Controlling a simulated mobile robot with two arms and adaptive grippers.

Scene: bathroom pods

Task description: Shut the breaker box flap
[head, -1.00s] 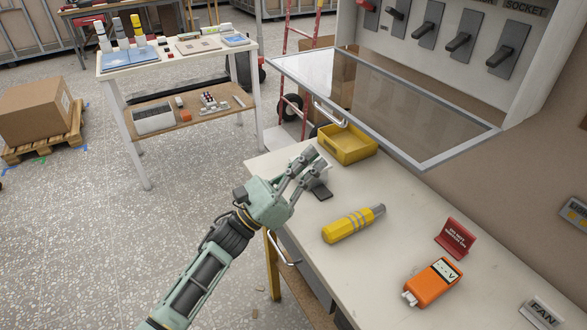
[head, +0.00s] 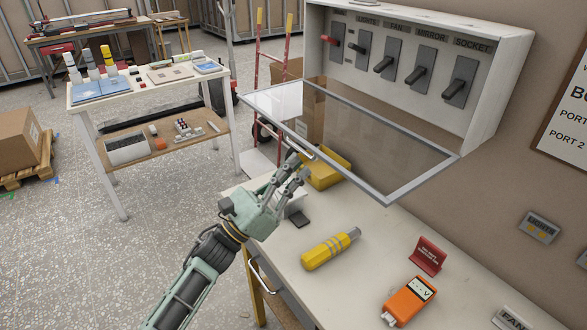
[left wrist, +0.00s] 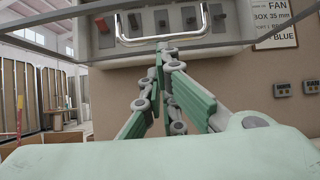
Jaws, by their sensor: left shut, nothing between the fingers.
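The breaker box (head: 497,85) is a pale wall cabinet holding a row of labelled switches. Its flap (head: 416,186) is a clear panel in a grey frame, standing open and jutting out from the box's lower edge. A metal handle (head: 303,146) sits at the flap's front edge. My left gripper (head: 298,166) is shut and empty, just below and in front of the handle. In the left wrist view, the fingertips (left wrist: 166,50) point up at the handle (left wrist: 158,41); whether they touch it, I cannot tell. My right gripper is out of view.
Below the flap, the workbench (head: 262,186) carries a yellow bin (head: 325,172), a yellow-handled tool (head: 330,249), a red sign (head: 428,256) and an orange meter (head: 409,301).

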